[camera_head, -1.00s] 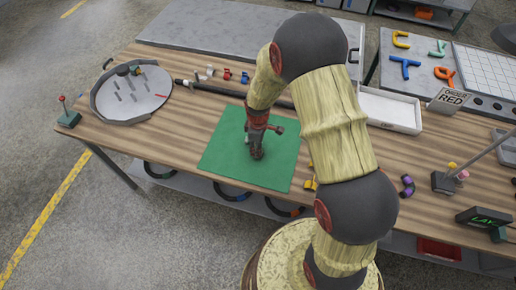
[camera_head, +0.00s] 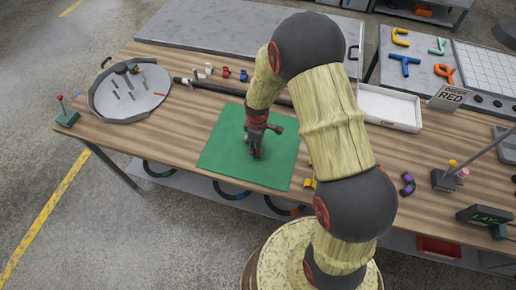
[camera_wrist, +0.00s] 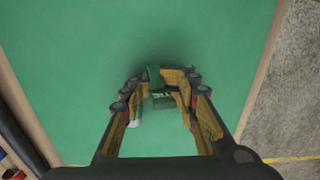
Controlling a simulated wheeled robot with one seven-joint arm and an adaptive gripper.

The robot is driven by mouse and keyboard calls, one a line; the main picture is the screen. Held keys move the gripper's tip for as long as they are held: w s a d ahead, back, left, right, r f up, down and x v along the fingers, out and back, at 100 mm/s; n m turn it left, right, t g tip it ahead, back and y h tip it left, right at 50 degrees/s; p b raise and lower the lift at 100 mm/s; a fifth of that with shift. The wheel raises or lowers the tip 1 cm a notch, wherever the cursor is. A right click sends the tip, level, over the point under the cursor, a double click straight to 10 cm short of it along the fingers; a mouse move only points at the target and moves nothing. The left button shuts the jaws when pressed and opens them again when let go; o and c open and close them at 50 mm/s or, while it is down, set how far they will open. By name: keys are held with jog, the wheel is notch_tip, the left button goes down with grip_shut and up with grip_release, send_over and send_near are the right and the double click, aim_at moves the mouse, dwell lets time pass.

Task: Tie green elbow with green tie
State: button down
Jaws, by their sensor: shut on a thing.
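My gripper (camera_head: 256,145) is low over the green mat on the wooden bench.
The green mat (camera_head: 222,150) is otherwise clear. A round grey pegged tray (camera_head: 145,98) stands at the left and a white bin (camera_head: 392,104) at the right. Small coloured clips (camera_head: 226,73) lie behind the mat, near a dark rod (camera_head: 215,88).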

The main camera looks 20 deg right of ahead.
jog(key=shift+s+f, duration=0.3)
jog(key=shift+f, duration=0.35)
jog(key=c, duration=2.1)
grip_release()
jog(key=o, duration=0.4)
jog(key=shift+w+f, duration=0.2)
jog(key=shift+w, duration=0.1)
jog(key=o, duration=0.4)
jog(key=shift+a+r, duration=0.1)
jog(key=shift+r, duration=0.05)
jog(key=shift+o, duration=0.2)
jog(key=shift+r, duration=0.1)
jog(key=shift+r, duration=0.1)
